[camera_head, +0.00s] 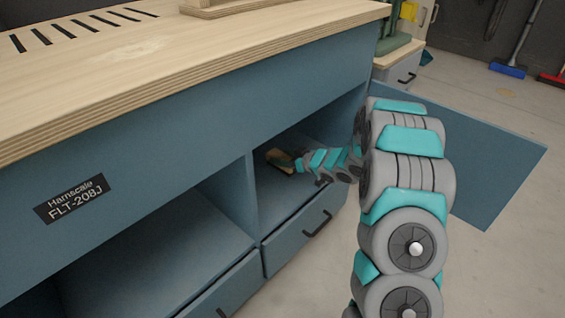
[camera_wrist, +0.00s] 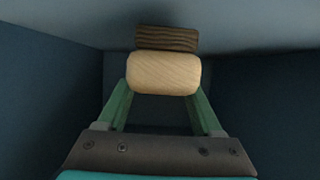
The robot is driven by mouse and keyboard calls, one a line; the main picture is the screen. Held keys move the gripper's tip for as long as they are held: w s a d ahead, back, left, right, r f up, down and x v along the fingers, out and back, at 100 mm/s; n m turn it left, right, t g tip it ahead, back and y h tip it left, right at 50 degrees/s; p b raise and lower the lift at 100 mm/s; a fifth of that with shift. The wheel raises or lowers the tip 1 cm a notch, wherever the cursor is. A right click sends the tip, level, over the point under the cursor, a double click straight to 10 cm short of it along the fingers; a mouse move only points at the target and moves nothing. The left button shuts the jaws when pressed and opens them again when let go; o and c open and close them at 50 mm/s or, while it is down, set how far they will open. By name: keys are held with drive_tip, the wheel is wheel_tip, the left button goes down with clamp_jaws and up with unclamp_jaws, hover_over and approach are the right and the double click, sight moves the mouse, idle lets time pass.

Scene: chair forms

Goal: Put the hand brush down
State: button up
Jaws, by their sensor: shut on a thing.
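The hand brush (camera_wrist: 164,72) shows in the wrist view as a pale wooden block with a dark brown, bristle-like part behind it. My gripper (camera_wrist: 163,92) has its two green fingers on either side of the pale block and is shut on it. In the head view the brush (camera_head: 281,160) is small, inside the open right-hand compartment of the blue workbench, at the end of my arm. My gripper (camera_head: 297,164) is partly hard to make out there. I cannot tell whether the brush touches the compartment floor (camera_head: 275,196).
The blue workbench (camera_head: 150,140) has a wooden top and an open left compartment (camera_head: 150,255). A divider (camera_head: 238,193) stands left of the brush. Drawers with dark handles (camera_head: 318,224) lie below. An open blue door panel (camera_head: 495,165) stands to the right of my arm.

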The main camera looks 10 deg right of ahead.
wheel_tip(320, 180, down, 2)
drive_tip(key=shift+f, duration=0.1)
drive_tip(key=o, duration=1.5)
